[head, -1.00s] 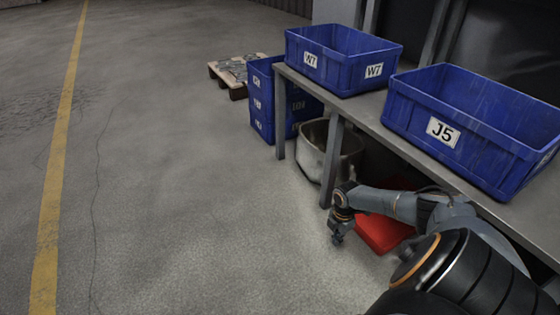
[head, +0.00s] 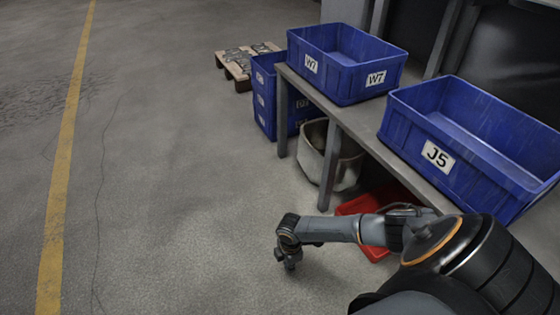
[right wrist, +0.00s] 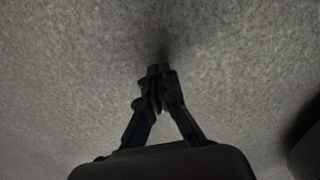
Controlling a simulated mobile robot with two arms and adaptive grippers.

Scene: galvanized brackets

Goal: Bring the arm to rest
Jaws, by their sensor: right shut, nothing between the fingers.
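My right arm reaches in from the lower right in the head view. Its gripper (head: 290,264) points down over the bare floor, in front of the bench. In the right wrist view the two fingers of the gripper (right wrist: 158,72) meet at their tips, shut with nothing between them, above the grey floor. My left gripper is not in view.
A bench (head: 345,120) carries a blue W7 bin (head: 345,85) and a blue J5 bin (head: 470,165). Below are a pale tub (head: 345,165) and a red bin (head: 358,206). Stacked blue bins (head: 263,100) and a pallet (head: 236,72) stand behind. The floor leftward is clear.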

